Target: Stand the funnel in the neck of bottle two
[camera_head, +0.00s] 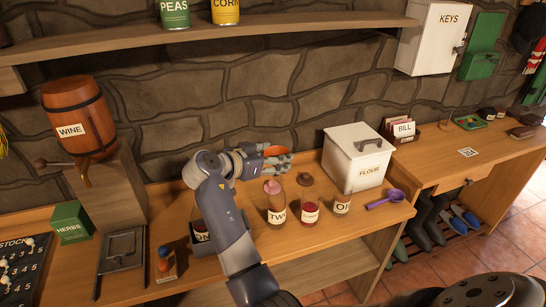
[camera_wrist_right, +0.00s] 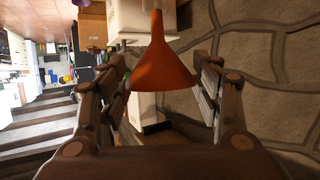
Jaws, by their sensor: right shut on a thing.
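My right gripper (camera_head: 280,160) is shut on the orange funnel (camera_head: 276,150), held in the air near the back wall. In the right wrist view the funnel (camera_wrist_right: 160,65) lies between the two fingers, its narrow spout toward the top of the picture. The bottle labelled TWO (camera_head: 276,213) stands on the bench below the gripper, apart from the funnel. A pink rounded thing (camera_head: 272,187) shows at its top; I cannot tell whether it is part of the bottle. My left gripper is not in view.
Right of bottle two stand a red-filled jar (camera_head: 311,213) and a bottle labelled OIL (camera_head: 342,204). A white flour bin (camera_head: 357,155) stands behind, with a purple scoop (camera_head: 388,199) in front. A bottle (camera_head: 201,231) sits in a grey tray (camera_head: 203,249) at left.

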